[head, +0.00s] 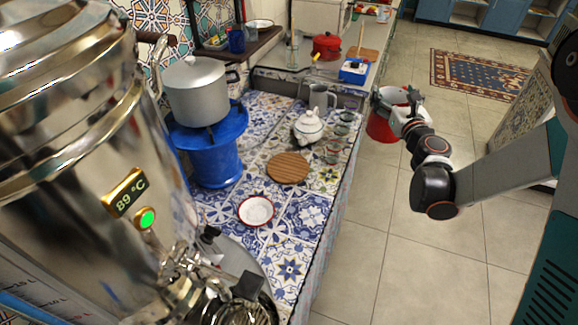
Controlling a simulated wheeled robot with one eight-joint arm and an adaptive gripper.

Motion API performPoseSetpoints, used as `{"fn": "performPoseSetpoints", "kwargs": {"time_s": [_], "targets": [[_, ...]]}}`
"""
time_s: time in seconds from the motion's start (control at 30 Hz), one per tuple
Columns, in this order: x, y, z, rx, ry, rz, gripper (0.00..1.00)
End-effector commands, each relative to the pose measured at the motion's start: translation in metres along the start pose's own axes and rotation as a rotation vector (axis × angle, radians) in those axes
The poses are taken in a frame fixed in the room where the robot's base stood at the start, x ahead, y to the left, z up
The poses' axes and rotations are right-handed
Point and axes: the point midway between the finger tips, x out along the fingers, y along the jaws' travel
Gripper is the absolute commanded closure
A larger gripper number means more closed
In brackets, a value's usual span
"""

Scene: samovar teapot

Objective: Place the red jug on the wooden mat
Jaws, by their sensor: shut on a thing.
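The red jug (379,129) shows in the head view to the right of the counter's edge, out over the floor. My gripper (405,113) is at the jug's right side, shut on it. The gripper partly covers the jug's upper right part, and the exact finger contact is too small to make out. The round wooden mat (288,168) lies flat on the blue patterned tiled counter, to the left of and below the jug in the picture. Nothing stands on the mat.
A white teapot (308,128), a grey jug (320,98) and several small glasses stand behind and right of the mat. A red-rimmed saucer (255,211) lies nearer. A big samovar (95,190) and a pot (197,92) on a blue stand fill the left.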

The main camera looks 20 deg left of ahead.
Motion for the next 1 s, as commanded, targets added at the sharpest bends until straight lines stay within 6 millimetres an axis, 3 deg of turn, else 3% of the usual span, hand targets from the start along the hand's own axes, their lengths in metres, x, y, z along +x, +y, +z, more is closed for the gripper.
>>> {"fn": "performPoseSetpoints", "kwargs": {"time_s": [0.1, 0.3, 0.5, 0.6, 0.7, 0.87, 1.0], "targets": [[0.026, 0.051, -0.001, 0.0, 0.0, 0.14, 0.8], [0.055, 0.141, 0.0, 0.001, -0.001, 0.383, 0.8], [0.067, 0.225, 0.002, 0.001, -0.001, 0.608, 0.8], [0.068, 0.255, 0.003, 0.001, -0.001, 0.693, 0.8], [0.067, 0.277, 0.004, 0.001, -0.001, 0.754, 0.8], [0.066, 0.294, 0.001, 0.001, -0.002, 0.802, 0.8], [0.066, 0.296, -0.022, 0.001, -0.002, 0.808, 0.8]]}}
